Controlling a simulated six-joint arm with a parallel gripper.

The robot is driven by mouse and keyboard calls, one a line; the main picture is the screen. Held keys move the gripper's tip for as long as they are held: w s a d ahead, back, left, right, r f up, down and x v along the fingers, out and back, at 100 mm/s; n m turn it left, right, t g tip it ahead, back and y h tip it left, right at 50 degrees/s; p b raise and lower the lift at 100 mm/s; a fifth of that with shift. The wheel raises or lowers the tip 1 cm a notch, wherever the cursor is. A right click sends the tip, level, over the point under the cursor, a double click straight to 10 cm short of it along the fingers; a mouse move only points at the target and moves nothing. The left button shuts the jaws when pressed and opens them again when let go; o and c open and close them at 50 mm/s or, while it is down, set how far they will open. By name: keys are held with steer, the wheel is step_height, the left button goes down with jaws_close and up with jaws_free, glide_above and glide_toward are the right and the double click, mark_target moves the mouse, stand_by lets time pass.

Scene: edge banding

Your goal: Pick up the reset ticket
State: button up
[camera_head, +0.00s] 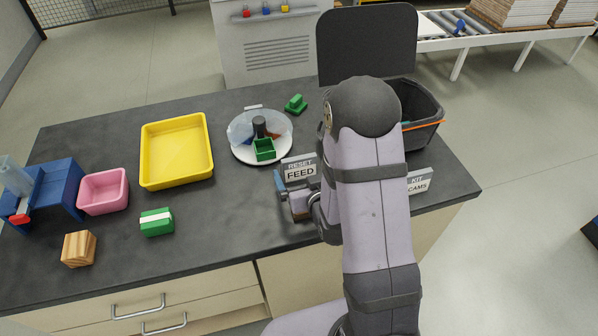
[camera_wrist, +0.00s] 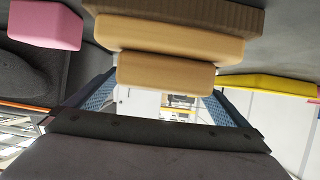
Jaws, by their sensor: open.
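A white card reading RESET FEED (camera_head: 300,170) stands upright near the counter's front edge in the head view. My gripper (camera_head: 297,204) is low just in front of it, with its jaws apart. A small tan and brown block (camera_head: 300,203) shows between the jaws. In the wrist view, the blue-lined fingers (camera_wrist: 164,88) are spread, with a stepped tan block (camera_wrist: 165,72) at their tips. I cannot tell whether they touch it. No separate ticket can be made out for certain; my arm hides part of this area.
A second card reading KIT CAMS (camera_head: 418,185) stands right of my arm, and a dark bin (camera_head: 425,112) is behind it. A round white plate (camera_head: 245,154) holding several parts lies behind the RESET card. A yellow tray (camera_head: 177,150), pink bin (camera_head: 103,192) and green block (camera_head: 157,222) are left.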

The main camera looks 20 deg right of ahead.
mark_target(300, 167)
steer(key=shift+w+f, duration=0.1)
steer(key=shift+w, duration=0.2)
steer(key=shift+w, duration=0.25)
steer(key=shift+p+x, duration=0.65)
steer(key=shift+x, duration=1.7)
steer(key=shift+s+d+f, duration=0.1)
steer(key=shift+s+f, duration=0.05)
steer(key=c, duration=1.1)
